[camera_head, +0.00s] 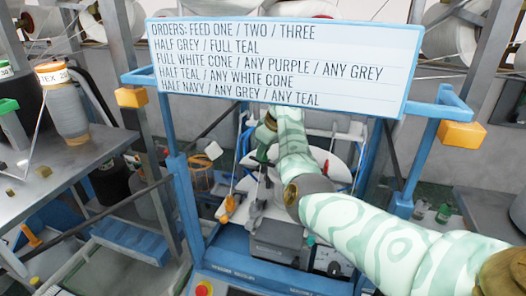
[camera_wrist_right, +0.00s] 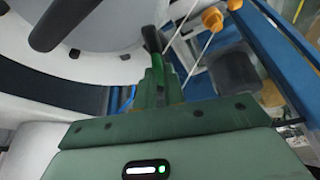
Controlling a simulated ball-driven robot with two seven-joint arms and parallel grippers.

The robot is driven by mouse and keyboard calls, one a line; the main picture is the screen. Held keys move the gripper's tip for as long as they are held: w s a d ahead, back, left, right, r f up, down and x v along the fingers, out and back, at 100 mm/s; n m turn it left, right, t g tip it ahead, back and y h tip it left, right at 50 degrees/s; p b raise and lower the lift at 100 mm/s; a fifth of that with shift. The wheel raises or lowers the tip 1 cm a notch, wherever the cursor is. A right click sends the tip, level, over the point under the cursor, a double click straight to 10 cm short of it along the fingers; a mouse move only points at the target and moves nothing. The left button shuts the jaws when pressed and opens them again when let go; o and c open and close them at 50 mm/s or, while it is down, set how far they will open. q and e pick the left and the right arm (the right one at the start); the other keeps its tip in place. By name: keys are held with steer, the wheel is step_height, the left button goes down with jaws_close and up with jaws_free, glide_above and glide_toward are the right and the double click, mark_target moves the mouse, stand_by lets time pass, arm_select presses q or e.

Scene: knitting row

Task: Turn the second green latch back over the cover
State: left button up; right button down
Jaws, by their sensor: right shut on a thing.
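My right arm reaches from the lower right into the blue-framed knitting machine in the head view. Its gripper (camera_head: 264,153) is at the left side of the white round cover (camera_head: 330,170), small and partly hidden by my arm. In the right wrist view the gripper (camera_wrist_right: 155,80) is shut on a narrow green latch (camera_wrist_right: 160,66) beside the rim of the pale cover (camera_wrist_right: 112,68). The jaws hide most of the latch, and I cannot tell clearly which way it points. My left gripper is not in view.
A white orders board (camera_head: 285,65) hangs across the front of the blue frame (camera_head: 180,190), above my arm. A grey table (camera_head: 50,165) with a yarn cone (camera_head: 65,110) stands at the left. A dark knob (camera_wrist_right: 62,22) rises from the cover.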

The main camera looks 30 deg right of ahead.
steer(key=shift+d+n+g+y, duration=0.1)
steer(key=shift+n+g+y, duration=0.3)
steer(key=shift+n, duration=1.2)
steer(key=shift+w+r, duration=0.1)
steer(key=c, duration=1.5)
jaws_free()
